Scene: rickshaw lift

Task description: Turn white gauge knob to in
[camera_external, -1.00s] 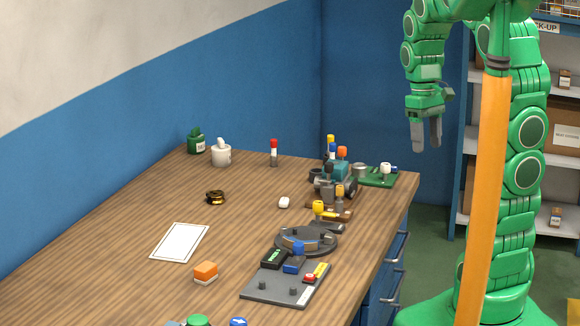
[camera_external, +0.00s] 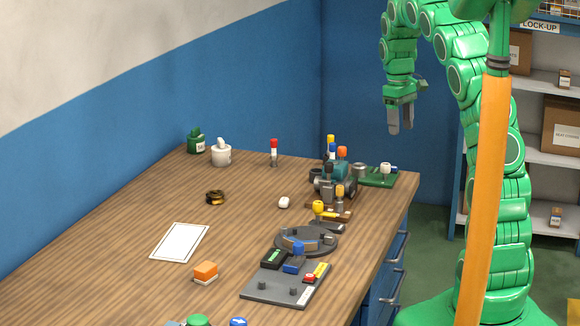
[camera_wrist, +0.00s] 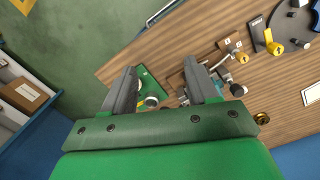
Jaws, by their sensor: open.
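The white gauge knob (camera_external: 385,168) stands on a green board (camera_external: 377,181) at the far right corner of the table. In the wrist view the knob (camera_wrist: 151,101) shows between my fingers, nearer the left one, with the green board (camera_wrist: 146,80) around it. My gripper (camera_external: 400,122) is open and empty. It points down and hangs in the air above the board, apart from it. In the wrist view my gripper (camera_wrist: 160,68) has its two grey fingers spread. The gauge's markings are too small to read.
A teal and grey device (camera_external: 335,183) with coloured knobs stands just left of the green board. A round dark turntable (camera_external: 306,241) and a grey panel (camera_external: 285,284) lie nearer the front. The wooden table's left part is mostly clear. Shelves (camera_external: 540,150) stand behind my arm.

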